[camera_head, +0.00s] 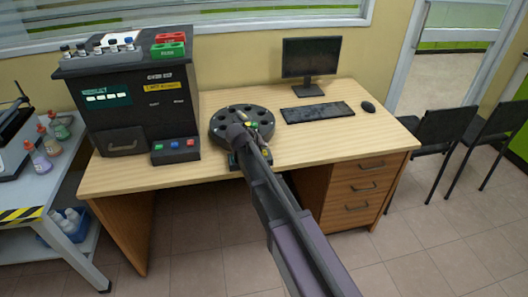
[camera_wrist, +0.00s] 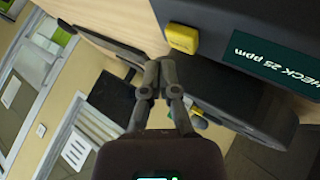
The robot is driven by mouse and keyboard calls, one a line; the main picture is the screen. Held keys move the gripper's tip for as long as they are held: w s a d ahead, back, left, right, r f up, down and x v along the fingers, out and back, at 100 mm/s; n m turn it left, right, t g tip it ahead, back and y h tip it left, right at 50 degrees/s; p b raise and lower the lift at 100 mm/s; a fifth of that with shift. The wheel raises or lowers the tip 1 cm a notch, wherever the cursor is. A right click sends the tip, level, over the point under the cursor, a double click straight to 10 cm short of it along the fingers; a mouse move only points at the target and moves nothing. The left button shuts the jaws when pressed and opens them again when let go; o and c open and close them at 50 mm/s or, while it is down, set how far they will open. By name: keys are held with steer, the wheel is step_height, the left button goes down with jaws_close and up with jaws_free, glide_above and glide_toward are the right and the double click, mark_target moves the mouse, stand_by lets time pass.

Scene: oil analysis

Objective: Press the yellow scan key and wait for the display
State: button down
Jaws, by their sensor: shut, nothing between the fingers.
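The yellow key (camera_wrist: 182,38) shows large in the wrist view, on a dark housing beside a display (camera_wrist: 268,62) that reads "CHECK 25 ppm". In the head view, a yellow spot (camera_head: 266,152) shows beside my arm at the front of the round dark carousel unit (camera_head: 222,126); my arm hides most of that front. My gripper (camera_wrist: 159,72) is shut and empty. Its fingertips appear just below the yellow key in the wrist view, with a small gap in the picture. In the head view my gripper (camera_head: 236,133) is over the carousel's front edge.
A tall dark analyser (camera_head: 130,125) with vials and racks on top stands left on the wooden desk (camera_head: 330,135). A monitor (camera_head: 311,58), keyboard (camera_head: 318,112) and mouse (camera_head: 368,106) are to the right. A cart with bottles is far left; chairs stand at right.

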steer(key=shift+r+p, duration=2.15)
steer(key=shift+r, duration=0.2)
steer(key=s+d+r+m+g+y+p, duration=0.1)
steer(key=s+d+g+p, duration=0.3)
steer(key=s+d, duration=0.7)
steer(key=s+d+r+m+g+y+p, duration=0.1)
steer(key=s+d+r+g+y+p, duration=0.2)
steer(key=s+d, duration=0.9)
steer(key=s+p, duration=0.2)
steer(key=shift+s+d+m+g+y+p, duration=0.2)
steer(key=shift+s+m+g+y+p, duration=0.1)
steer(key=shift+g+y+p, duration=0.1)
steer(key=shift+w+r, duration=0.1)
stand_by(1.0)
